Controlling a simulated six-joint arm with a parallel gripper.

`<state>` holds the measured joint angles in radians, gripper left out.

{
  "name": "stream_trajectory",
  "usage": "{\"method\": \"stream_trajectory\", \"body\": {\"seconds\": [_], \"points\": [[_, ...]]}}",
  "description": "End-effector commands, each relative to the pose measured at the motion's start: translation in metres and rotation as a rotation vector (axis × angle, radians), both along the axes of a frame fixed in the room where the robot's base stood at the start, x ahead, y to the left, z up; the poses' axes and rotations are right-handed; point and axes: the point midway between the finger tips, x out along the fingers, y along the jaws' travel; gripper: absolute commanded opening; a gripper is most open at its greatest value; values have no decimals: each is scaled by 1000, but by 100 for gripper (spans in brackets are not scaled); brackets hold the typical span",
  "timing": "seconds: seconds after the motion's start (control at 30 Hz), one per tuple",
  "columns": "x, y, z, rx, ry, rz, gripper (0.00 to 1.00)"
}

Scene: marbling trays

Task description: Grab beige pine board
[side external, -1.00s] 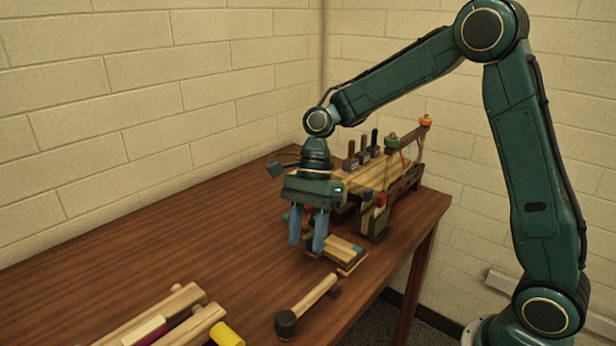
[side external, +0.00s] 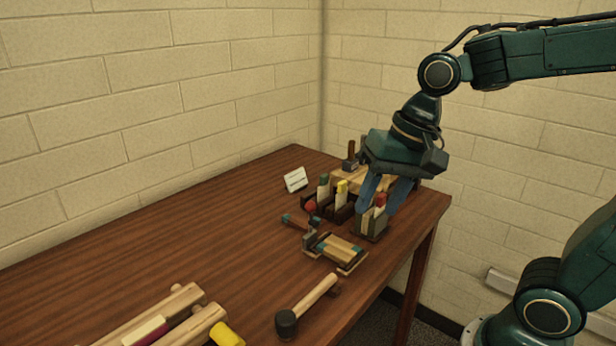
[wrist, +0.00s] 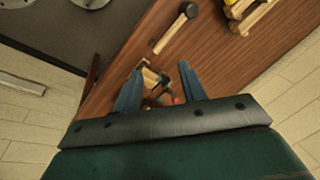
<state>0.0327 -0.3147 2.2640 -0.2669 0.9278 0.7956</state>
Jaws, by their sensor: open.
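Pale beige wooden boards show in two places, and I cannot tell for sure which is the pine board. A small pale board with teal ends (side external: 338,248) lies flat on a low dark holder near the table's right edge. A larger pale wooden piece (side external: 350,184) lies farther back, partly hidden behind my gripper.
A rack with coloured upright pieces (side external: 341,188) and a white card (side external: 295,180) stand at the back. A black-headed mallet (side external: 287,322) and pale wooden rails (side external: 165,312) lie in front. The left and middle table (side external: 190,250) is clear.

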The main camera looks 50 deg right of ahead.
Motion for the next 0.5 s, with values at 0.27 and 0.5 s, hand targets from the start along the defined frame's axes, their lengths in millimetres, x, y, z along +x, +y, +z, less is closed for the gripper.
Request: {"method": "stream_trajectory", "body": {"seconds": [0.27, 0.5], "points": [[-47, -19, 9, -173, -169, 275, 41], [-76, -34, 8, -310, -255, 456, 41]]}}
